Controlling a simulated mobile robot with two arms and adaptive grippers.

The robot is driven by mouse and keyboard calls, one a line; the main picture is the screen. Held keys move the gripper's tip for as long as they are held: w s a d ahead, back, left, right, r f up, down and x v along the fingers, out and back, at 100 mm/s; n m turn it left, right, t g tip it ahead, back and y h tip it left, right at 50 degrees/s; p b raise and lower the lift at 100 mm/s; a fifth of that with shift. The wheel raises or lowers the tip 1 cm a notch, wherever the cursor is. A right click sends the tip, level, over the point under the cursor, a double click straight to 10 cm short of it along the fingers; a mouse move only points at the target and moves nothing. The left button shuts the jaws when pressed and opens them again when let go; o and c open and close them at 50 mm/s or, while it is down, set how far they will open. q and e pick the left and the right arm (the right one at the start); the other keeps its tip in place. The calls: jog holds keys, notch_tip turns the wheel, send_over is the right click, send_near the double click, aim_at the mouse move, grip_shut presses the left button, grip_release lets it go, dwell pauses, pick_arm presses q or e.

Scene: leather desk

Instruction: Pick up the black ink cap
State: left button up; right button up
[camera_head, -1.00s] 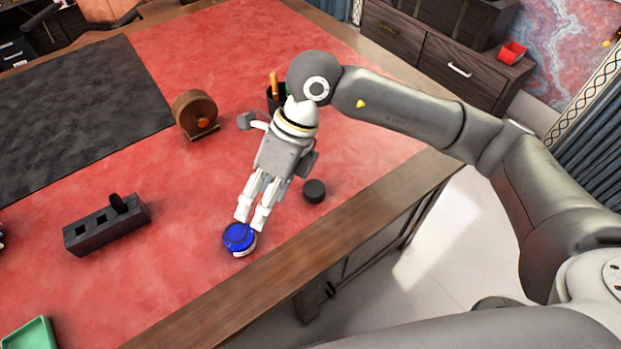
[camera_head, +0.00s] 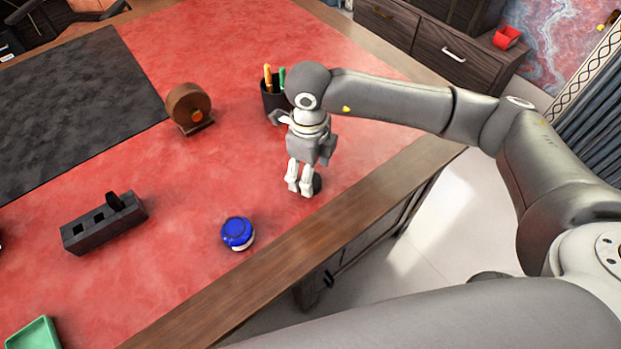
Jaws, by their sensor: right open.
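The black ink cap (camera_head: 317,184) lies on the red leather desk top (camera_head: 190,285), near its wooden front edge. It is partly hidden behind my right gripper's fingers. My right gripper (camera_head: 299,191) points down just left of the cap, open, with nothing seen between its fingers. Whether it touches the cap cannot be told. A round blue-topped ink bottle (camera_head: 238,233) with a pale base stands to the lower left, apart from the gripper. My left gripper is not in view.
A black holder (camera_head: 121,223) with square openings stands at left. A brown tape dispenser (camera_head: 187,108) and a black pen cup (camera_head: 272,103) stand farther back. A green tray (camera_head: 35,335) is at the lower left. The desk around the bottle is clear.

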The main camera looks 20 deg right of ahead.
jog(key=shift+f, duration=1.25)
jog(key=c, duration=0.8)
jog(key=shift+r, duration=0.1)
